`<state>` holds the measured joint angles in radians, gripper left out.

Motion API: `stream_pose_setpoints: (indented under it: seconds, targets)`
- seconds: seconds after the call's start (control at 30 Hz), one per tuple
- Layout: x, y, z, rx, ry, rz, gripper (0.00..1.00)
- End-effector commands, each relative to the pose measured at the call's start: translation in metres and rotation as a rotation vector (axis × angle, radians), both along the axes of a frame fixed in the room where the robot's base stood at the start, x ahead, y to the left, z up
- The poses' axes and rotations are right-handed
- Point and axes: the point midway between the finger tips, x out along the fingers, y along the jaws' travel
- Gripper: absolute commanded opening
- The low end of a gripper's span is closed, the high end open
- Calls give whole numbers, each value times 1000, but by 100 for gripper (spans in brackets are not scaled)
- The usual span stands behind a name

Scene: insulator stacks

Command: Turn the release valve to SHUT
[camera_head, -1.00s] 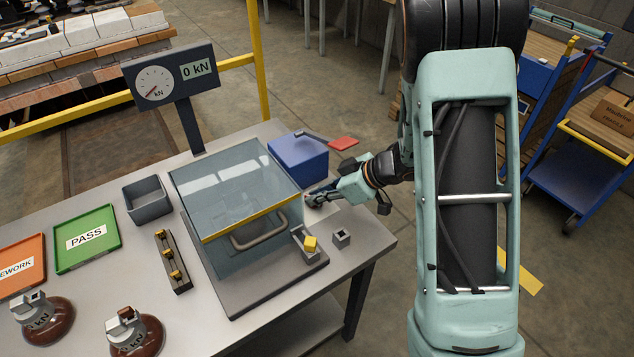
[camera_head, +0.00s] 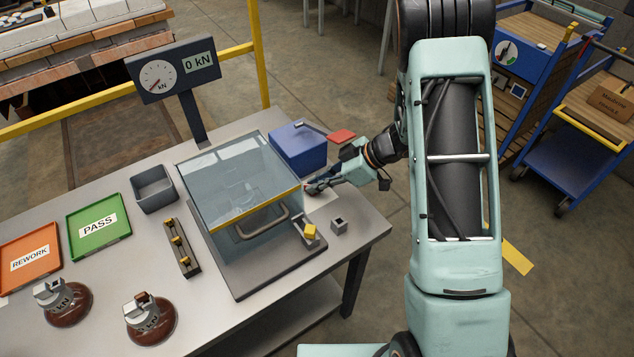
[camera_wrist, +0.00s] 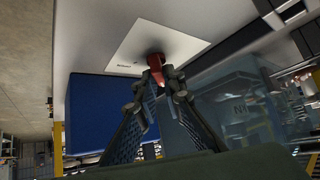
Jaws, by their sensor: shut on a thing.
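The release valve shows as a red handle (camera_wrist: 155,62) on a white plate (camera_wrist: 185,38) in the wrist view. My gripper (camera_wrist: 161,84) is shut on the red handle, with a finger on either side of it. Small print on the plate is too small to read, so I cannot tell which mark the handle points to. In the head view my gripper (camera_head: 310,187) is low over the table, between the blue box (camera_head: 299,150) and the clear-lidded chamber (camera_head: 238,185). There the fingers hide the handle.
A yellow block (camera_head: 310,231) and small grey socket (camera_head: 339,226) lie in front of my gripper. The gauge (camera_head: 172,75) reads 0 kN. Trays and insulators stand at left.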

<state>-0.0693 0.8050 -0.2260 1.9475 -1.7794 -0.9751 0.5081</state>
Motion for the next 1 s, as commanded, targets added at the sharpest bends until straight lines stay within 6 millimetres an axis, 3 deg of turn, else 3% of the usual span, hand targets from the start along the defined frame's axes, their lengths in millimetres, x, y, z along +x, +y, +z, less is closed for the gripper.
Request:
stream_pose_setpoints:
  seconds: [0.2, 0.57, 1.0]
  targets:
    - [-1, 0, 0, -1, 0, 1, 26]
    - [0, -6, 6, -1, -2, -1, 26]
    - [-11, -66, 66, -2, -2, -1, 26]
